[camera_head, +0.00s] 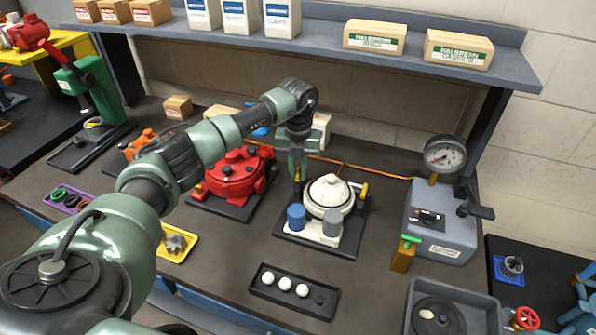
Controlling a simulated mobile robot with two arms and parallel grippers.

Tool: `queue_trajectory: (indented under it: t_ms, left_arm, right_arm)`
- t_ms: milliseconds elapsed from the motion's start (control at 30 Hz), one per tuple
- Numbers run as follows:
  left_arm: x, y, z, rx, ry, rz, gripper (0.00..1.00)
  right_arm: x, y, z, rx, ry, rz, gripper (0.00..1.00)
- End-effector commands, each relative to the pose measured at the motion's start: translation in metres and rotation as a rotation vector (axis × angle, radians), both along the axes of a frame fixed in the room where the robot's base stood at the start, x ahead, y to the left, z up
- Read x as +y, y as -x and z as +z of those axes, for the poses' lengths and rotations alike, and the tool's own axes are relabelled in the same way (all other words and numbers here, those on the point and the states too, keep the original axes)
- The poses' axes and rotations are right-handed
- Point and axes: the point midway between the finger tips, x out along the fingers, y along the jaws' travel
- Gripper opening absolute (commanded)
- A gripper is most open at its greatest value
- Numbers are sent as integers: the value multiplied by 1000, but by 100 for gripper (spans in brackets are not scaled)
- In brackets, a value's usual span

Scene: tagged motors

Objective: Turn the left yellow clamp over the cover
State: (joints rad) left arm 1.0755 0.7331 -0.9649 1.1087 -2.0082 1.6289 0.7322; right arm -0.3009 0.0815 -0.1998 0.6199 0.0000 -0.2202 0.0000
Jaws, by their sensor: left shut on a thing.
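The white domed cover (330,191) sits on a round body on a dark square base plate (346,237) in the middle of the bench. The left yellow clamp (297,173) shows only as a small yellow bit at the cover's left rear, partly hidden by my left gripper. The right yellow clamp (364,190) stands at the cover's right edge, apart from the gripper. My left gripper (298,172) comes down from above, shut on the left yellow clamp. My right gripper is not in view.
A blue cylinder (296,216) and a grey cylinder (332,223) stand in front of the cover. A red housing (232,177) is close on the left. A grey gauge box (440,225) stands right. A black tray (268,291) with white balls lies in front. A shelf (320,42) hangs behind.

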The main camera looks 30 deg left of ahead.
Motion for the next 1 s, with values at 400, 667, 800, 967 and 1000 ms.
queue_trajectory:
  t_ms: [400, 667, 800, 967, 1000]
  left_arm:
    - [1, -1, 1, -3, 1, 396, 0]
    - [1, -1, 1, -3, 1, 644, 0]
    - [1, -1, 1, -4, 0, 776, 0]
    - [1, -1, 2, -4, 1, 927, 0]
    - [1, -1, 2, -4, 1, 962, 0]
  right_arm:
    - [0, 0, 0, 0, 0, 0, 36]
    - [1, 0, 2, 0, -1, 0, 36]
    - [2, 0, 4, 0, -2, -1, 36]
    - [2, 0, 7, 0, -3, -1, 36]
    - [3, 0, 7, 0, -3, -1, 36]
